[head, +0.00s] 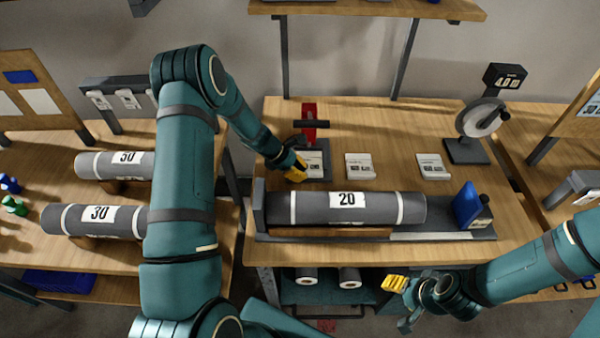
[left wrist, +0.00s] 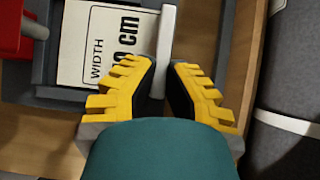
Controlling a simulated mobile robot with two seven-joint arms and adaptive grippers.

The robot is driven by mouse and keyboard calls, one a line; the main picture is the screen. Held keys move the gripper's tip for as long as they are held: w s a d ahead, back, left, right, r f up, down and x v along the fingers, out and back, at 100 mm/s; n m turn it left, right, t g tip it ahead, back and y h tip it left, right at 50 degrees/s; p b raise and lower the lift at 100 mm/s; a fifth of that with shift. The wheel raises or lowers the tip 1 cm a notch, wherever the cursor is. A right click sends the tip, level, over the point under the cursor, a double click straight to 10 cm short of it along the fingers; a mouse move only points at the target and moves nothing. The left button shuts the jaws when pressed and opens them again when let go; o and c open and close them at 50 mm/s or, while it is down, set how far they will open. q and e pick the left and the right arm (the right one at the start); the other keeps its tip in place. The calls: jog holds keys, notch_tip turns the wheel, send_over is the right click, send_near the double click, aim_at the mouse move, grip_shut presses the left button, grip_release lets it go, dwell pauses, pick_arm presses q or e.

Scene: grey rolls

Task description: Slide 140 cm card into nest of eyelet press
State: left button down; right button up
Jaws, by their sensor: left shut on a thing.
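The eyelet press, with its red body (head: 309,112) and dark base, stands at the back of the middle bench. A white card (left wrist: 100,45) reading "WIDTH" and "0 cm" lies flat on the grey press base; its leading digits are hidden. It also shows in the head view (head: 312,160). My left gripper (head: 299,172) is at the card's near edge. In the left wrist view its yellow fingers (left wrist: 160,85) are shut on the pale strip (left wrist: 166,40) along that edge. My right gripper (head: 393,284) hangs in front of the bench, its opening unclear.
Two more cards (head: 360,167) (head: 433,167) lie to the right of the press. A grey roll marked 20 (head: 380,208) lies in a cradle in front.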

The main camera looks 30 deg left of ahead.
pick_arm(q)
jog(key=shift+w+a, duration=0.35)
jog(key=shift+w, duration=0.3)
jog(key=c, duration=1)
grip_release()
jog(key=shift+c, duration=0.2)
jog(key=v, duration=1.2)
